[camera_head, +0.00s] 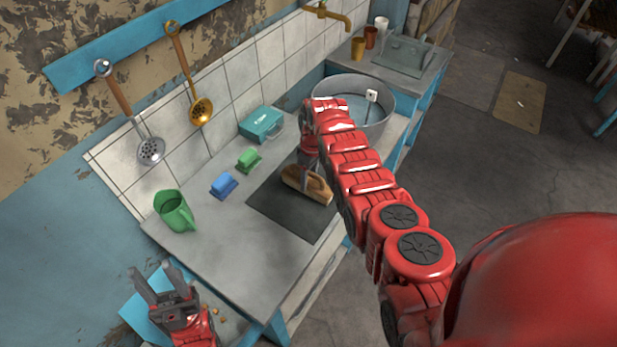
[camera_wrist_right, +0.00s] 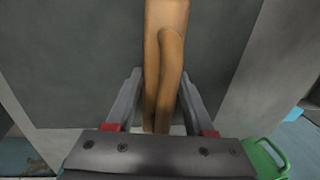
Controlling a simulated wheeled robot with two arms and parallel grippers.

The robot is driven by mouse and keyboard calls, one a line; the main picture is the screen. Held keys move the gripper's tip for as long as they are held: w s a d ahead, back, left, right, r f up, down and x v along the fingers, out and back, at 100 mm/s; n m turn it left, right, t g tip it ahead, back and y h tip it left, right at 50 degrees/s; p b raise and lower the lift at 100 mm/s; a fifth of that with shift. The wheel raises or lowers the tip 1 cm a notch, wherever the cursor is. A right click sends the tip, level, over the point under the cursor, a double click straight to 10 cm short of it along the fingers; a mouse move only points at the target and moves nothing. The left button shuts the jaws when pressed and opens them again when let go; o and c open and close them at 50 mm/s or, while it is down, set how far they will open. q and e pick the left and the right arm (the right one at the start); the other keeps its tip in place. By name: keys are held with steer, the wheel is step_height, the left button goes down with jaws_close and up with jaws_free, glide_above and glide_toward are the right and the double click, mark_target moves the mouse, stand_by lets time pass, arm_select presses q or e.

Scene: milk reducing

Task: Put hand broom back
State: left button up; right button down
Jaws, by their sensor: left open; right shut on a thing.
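The hand broom (camera_head: 306,184) is a tan wooden-backed brush at the dark mat (camera_head: 274,215) on the counter. My right gripper (camera_head: 308,166) reaches down to it from above and is shut on it. In the right wrist view, the tan wooden handle (camera_wrist_right: 165,60) runs between the fingers of my right gripper (camera_wrist_right: 162,95). Whether the broom touches the mat is hard to tell. My left gripper (camera_head: 158,284) is open and empty at the lower left, in front of the counter's near end.
On the counter stand a green pitcher (camera_head: 174,211), a blue brush (camera_head: 223,186), a green brush (camera_head: 249,159) and a teal box (camera_head: 261,123). A metal basin (camera_head: 347,88) is behind. A skimmer (camera_head: 150,150) and ladle (camera_head: 201,110) hang on the wall. The near counter is clear.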

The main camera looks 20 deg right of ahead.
steer(key=shift+f, duration=0.1)
steer(key=c, duration=0.7)
jaws_free()
steer(key=shift+f, duration=0.1)
steer(key=o, duration=0.4)
steer(key=shift+o, duration=0.2)
